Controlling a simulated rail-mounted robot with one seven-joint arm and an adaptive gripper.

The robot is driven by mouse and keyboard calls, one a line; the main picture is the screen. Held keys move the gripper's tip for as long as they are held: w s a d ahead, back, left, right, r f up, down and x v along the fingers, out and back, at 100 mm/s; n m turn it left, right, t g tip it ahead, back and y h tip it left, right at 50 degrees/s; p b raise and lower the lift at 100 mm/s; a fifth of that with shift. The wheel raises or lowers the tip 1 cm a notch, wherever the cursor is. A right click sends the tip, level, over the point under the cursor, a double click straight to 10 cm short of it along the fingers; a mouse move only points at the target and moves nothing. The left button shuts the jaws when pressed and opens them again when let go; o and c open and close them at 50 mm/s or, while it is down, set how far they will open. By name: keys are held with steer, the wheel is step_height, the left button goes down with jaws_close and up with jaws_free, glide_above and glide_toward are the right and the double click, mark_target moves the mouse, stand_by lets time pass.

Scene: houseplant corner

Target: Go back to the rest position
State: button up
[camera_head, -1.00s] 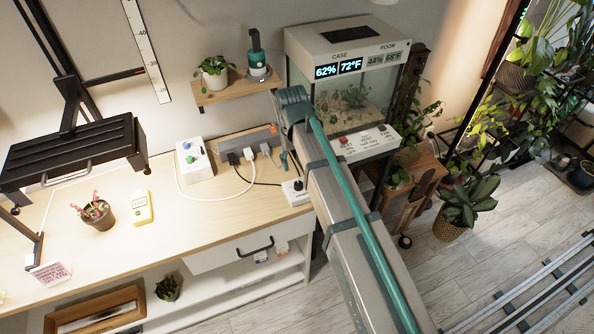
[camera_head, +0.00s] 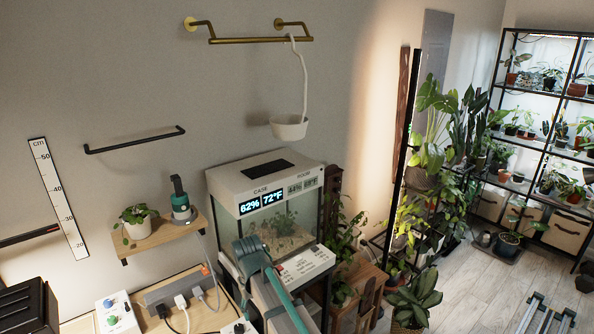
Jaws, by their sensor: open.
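My arm, a grey link with a teal hose, rises from the bottom edge and ends in view in front of the lower left of the glass case (camera_head: 290,244). My gripper is not in view, so neither its jaws nor anything near them can be seen.
A wall shelf (camera_head: 160,238) with a potted plant (camera_head: 137,221) and a teal-topped device (camera_head: 180,203) is left of the case. A white pot (camera_head: 289,128) hangs from a brass rail (camera_head: 262,40). A power strip (camera_head: 176,287) lies below the shelf.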

steer(key=s+d+f+m, duration=0.25)
steer(key=d+f, duration=0.35)
steer(key=d, duration=0.4)
steer(key=s+d+f+m, duration=0.2)
steer(key=s+d+f, duration=0.2)
steer(key=d+f, duration=0.5)
steer(key=s+d+f+m, duration=0.2)
steer(key=s+d+f, duration=0.2)
steer(key=d, duration=0.8)
steer(key=s+f+g, duration=0.2)
steer(key=s+f, duration=0.4)
steer(key=s, duration=0.3)
steer(key=s+f+g, duration=0.2)
steer(key=s+f, duration=0.5)
steer(key=s, duration=0.3)
steer(key=s+f+g+b, duration=0.1)
steer(key=s+f+g, duration=0.2)
steer(key=s+f, duration=0.3)
steer(key=s, duration=0.4)
steer(key=shift+f+y, duration=0.3)
steer(key=shift+f, duration=0.05)
steer(key=shift+n, duration=0.25)
